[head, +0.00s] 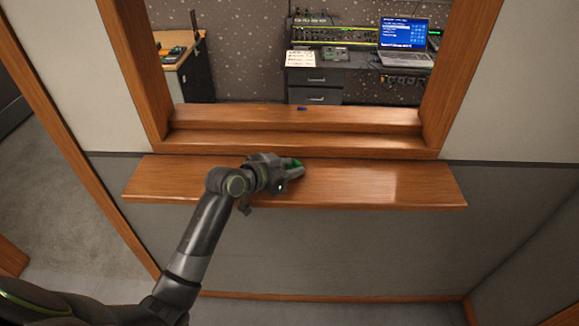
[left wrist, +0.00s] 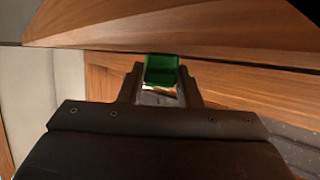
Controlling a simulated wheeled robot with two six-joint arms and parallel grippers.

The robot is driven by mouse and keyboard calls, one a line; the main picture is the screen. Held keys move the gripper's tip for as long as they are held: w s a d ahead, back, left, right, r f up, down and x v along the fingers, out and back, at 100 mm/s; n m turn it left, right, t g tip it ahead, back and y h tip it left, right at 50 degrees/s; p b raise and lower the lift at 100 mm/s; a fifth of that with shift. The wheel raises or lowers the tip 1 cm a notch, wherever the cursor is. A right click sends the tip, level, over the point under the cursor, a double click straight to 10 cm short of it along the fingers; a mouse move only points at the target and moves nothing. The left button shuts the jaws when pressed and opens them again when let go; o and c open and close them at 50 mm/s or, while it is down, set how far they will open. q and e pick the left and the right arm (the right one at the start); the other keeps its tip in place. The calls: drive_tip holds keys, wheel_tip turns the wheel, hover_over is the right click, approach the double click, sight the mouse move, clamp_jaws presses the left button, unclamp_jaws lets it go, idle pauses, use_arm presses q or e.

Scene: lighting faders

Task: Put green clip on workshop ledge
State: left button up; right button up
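The green clip (head: 293,162) is at the tip of my left gripper (head: 291,168), over the wooden ledge (head: 390,185) below the window. In the left wrist view the green clip (left wrist: 160,70) sits between the two fingers of the left gripper (left wrist: 160,78), which are closed on its sides. The gripper hides part of the clip in the head view. I cannot tell whether the clip touches the ledge. My right gripper is in neither view.
The window's wooden sill (head: 300,140) and side frames rise behind the ledge. A small blue item (head: 302,109) lies on the sill's back edge. Beyond are a laptop (head: 404,42) and a desk with drawers. The ledge's right half is clear.

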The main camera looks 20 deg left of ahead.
use_arm(q)
drive_tip(key=o, duration=0.4)
drive_tip(key=shift+c, duration=0.2)
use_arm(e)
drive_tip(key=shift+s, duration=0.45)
use_arm(q)
drive_tip(key=shift+r, duration=0.2)
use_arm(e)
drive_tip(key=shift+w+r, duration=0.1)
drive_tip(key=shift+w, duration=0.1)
use_arm(q)
drive_tip(key=shift+s+a, duration=0.2)
drive_tip(key=shift+s, duration=0.1)
drive_tip(key=b+v, duration=0.2)
drive_tip(key=v, duration=0.8)
drive_tip(key=shift+w, duration=0.1)
drive_tip(key=shift+v, duration=0.8)
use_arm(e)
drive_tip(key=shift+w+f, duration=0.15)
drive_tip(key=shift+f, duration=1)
